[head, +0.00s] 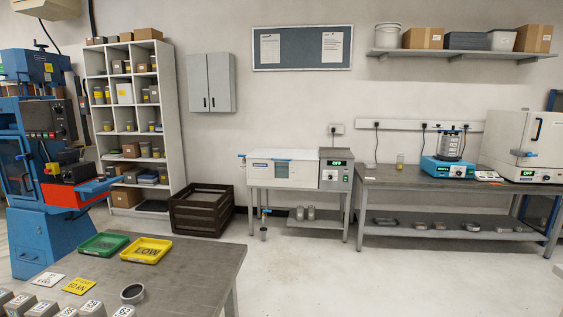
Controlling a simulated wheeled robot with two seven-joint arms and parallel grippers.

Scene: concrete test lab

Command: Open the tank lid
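The tank (262,174) is a white, box-shaped bath on a grey metal stand against the back wall, at the middle of the head view. Its lid (285,153) appears to lie flat and closed along the top. Blue parts show at the tank's left end and along its upper front; one looks like a handle (283,160). A grey control box (335,170) with a lit green display adjoins the tank's right end. The inside of the tank is hidden. Neither of my grippers is in view.
A near table (195,275) holds green and yellow trays, cards and metal blocks. A dark crate (201,211) stands left of the tank. A bench (390,178) with instruments stands to the right. Open floor (330,270) lies before the tank.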

